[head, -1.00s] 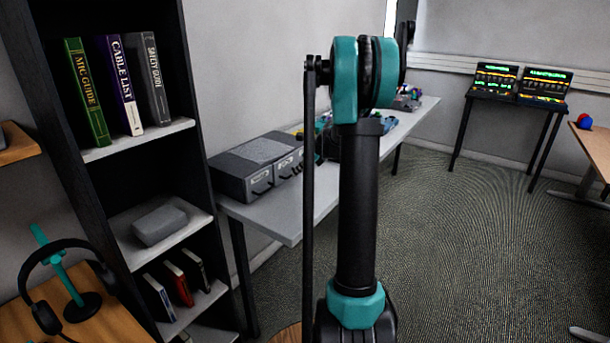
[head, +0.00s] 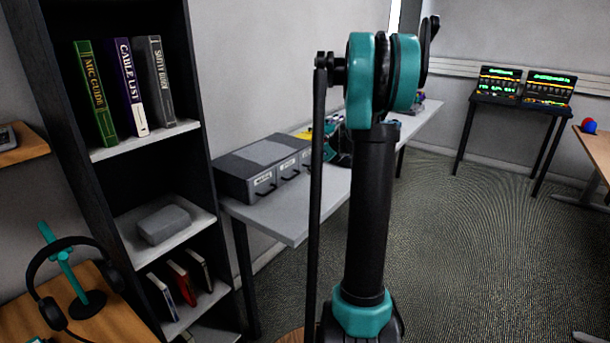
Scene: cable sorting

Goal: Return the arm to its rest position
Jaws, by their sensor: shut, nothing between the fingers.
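My arm stands upright in the middle of the head view, with a dark upper link (head: 371,210) and a teal and black joint (head: 362,80) at its top. A thin dark rod (head: 317,200) runs along its left side. A black part of my arm (head: 430,40) shows behind the joint at the upper right. I cannot make out my gripper; the arm hides what lies behind it.
A grey drawer unit (head: 262,167) sits on the long table (head: 290,222). Two lit panels stand on a far table (head: 520,104). Carpet (head: 480,240) at right is clear.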

